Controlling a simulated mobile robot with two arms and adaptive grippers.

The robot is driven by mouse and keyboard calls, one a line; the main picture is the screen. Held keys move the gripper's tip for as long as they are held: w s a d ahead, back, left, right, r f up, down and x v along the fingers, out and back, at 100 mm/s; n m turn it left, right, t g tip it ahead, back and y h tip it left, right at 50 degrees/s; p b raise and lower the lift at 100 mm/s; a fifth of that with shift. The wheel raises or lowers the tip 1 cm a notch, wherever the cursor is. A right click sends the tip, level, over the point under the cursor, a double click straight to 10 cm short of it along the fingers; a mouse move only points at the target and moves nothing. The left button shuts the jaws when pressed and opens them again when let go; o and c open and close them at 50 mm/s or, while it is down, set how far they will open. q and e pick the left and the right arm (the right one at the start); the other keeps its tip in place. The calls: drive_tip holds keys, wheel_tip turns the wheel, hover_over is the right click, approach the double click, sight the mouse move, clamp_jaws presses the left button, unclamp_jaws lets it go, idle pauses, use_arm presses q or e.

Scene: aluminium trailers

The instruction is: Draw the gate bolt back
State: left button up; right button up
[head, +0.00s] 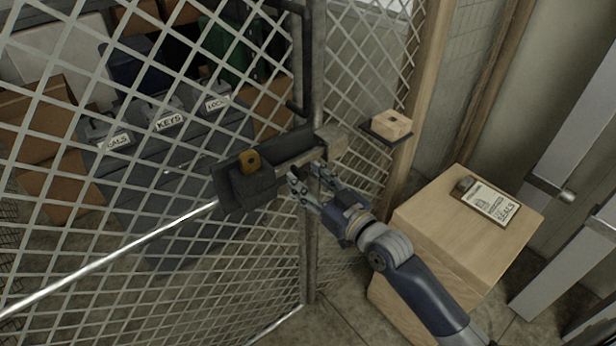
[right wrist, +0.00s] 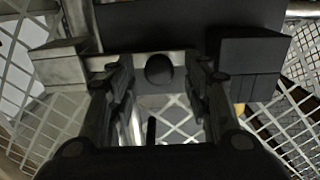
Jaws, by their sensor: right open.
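The gate bolt (head: 300,160) is a pale metal bar on a dark backplate (head: 222,182) fixed to the mesh gate (head: 150,210). It spans from a dark housing block (head: 252,188) to a grey metal keeper (head: 332,140) by the post, and appears to reach it. In the right wrist view a round dark knob (right wrist: 159,70) stands out from the bar (right wrist: 140,60). My right gripper (head: 305,176) is open in front of the bolt. Its fingers (right wrist: 160,82) lie either side of the knob, with gaps visible. My left gripper is not in view.
A brass-coloured piece (head: 250,160) sits at the housing. A small shelf with a wooden block (head: 390,124) is right of the keeper. Labelled bins (head: 165,125) are behind the mesh.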

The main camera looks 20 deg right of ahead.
sight(282, 172)
drive_tip(key=shift+w, duration=0.1)
clamp_jaws()
drive_tip(key=shift+s+a+r+p, duration=0.1)
drive_tip(key=shift+s+a+p, duration=0.1)
drive_tip(key=shift+a+p, duration=0.2)
drive_tip(key=shift+s+a+p, duration=0.3)
drive_tip(key=shift+a+p, duration=0.2)
drive_tip(key=shift+a, duration=0.55)
unclamp_jaws()
drive_tip(key=shift+s, duration=0.1)
drive_tip(key=v, duration=0.8)
